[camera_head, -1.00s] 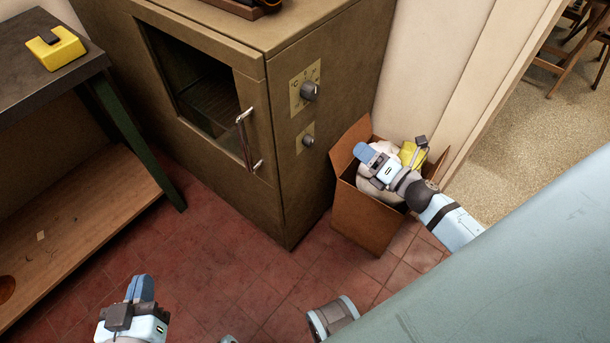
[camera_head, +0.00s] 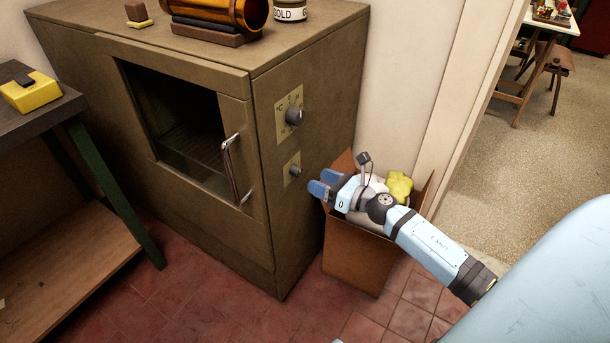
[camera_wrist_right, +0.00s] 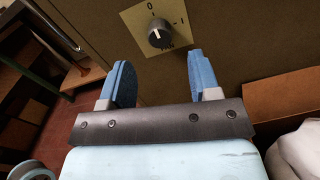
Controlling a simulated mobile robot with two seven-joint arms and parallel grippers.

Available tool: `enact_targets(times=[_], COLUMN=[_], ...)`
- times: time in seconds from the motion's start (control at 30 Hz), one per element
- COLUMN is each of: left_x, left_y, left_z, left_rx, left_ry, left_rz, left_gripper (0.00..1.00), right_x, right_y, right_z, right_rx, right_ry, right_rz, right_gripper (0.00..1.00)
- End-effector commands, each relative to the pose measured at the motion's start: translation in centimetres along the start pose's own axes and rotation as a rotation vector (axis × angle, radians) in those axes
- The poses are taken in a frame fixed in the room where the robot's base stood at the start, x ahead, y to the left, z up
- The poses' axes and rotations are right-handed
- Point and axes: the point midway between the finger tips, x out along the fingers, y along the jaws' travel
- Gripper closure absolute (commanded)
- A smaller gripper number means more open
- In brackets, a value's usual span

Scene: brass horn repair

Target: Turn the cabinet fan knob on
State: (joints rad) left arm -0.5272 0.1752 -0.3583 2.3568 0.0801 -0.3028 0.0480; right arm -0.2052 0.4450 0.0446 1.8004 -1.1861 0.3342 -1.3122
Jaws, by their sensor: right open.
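The cabinet (camera_head: 285,215) is a brown metal box with a glass-fronted door. Its fan knob (camera_head: 295,169) is the small dark lower knob on the right side face. In the right wrist view the fan knob (camera_wrist_right: 159,35) sits on a cream plate (camera_wrist_right: 139,22) marked 0 and 1, its white line pointing roughly toward the 0. My right gripper (camera_head: 321,182) is open and empty, just right of and slightly below the knob. In the right wrist view its blue fingers (camera_wrist_right: 158,66) stand apart, with the knob beyond the gap between them.
A larger temperature knob (camera_head: 294,116) sits above. The door handle (camera_head: 231,170) sticks out around the corner. A cardboard box (camera_head: 355,250) with white and yellow contents stands under my right arm. A dark bench (camera_head: 60,112) is at left.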

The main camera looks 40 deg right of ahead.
Motion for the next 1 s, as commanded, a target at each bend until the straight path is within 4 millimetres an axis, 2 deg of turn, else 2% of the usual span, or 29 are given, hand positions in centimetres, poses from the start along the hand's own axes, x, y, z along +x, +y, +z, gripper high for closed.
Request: enact_targets(times=[0.1, 0.3, 0.67, 0.7, 0.9, 1.0], left_x=[0.0, 0.0, 0.1, 0.1, 0.1, 0.1], left_y=[0.0, 0.0, 0.0, 0.0, 0.0, 0.0], left_z=[0.0, -0.1, -0.1, -0.1, -0.1, -0.1], left_rx=[0.0, -0.001, -0.001, -0.001, 0.0, 0.0], left_ry=[0.001, 0.003, 0.004, 0.004, 0.004, 0.003], left_rz=[0.0, 0.001, 0.001, 0.001, 0.001, 0.001], left_gripper=[1.0, 1.0, 1.0, 1.0, 1.0, 1.0], right_x=[2.3, 4.6, 5.2, 5.2, 5.2, 5.2], right_y=[0.0, 0.0, 0.0, 0.0, 0.0, 0.0], right_z=[0.1, 0.0, -0.1, -0.1, -0.1, -0.1], right_rx=[-0.001, 0.0, 0.002, 0.002, 0.002, 0.002], right_ry=[-0.001, 0.0, 0.001, 0.001, 0.0, 0.0], right_rz=[0.001, 0.0, 0.0, 0.0, 0.0, 0.0], right_gripper=[0.43, 0.43, 0.43, 0.45, 0.91, 0.92])
